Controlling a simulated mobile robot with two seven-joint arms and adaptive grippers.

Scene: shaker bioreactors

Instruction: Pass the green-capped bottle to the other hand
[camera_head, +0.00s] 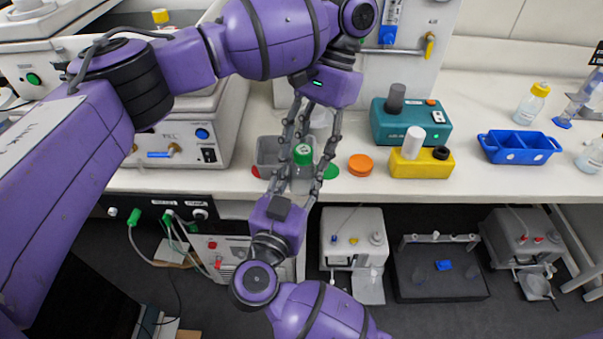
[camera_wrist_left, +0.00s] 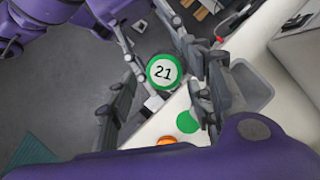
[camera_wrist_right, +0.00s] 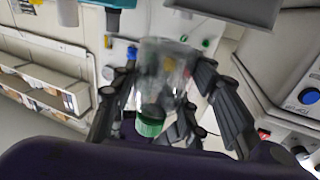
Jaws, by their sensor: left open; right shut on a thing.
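The green-capped bottle (camera_head: 303,156) is held above the bench's front edge, between my two grippers. Its cap, marked 21, faces the left wrist view (camera_wrist_left: 164,71). Its clear body shows in the right wrist view (camera_wrist_right: 165,72), between the right fingers. My right gripper (camera_head: 295,182) comes from below and is shut on the bottle. My left gripper (camera_head: 307,147) comes from above and is open, its fingers spread on both sides of the cap. Whether the left fingers touch the bottle cannot be told.
A grey bin (camera_head: 268,152) stands close behind the bottle. A green disc (camera_head: 331,170) and an orange lid (camera_head: 361,165) lie to its right. Yellow (camera_head: 420,165) and teal (camera_head: 411,127) devices and a blue rack (camera_head: 518,147) stand further right.

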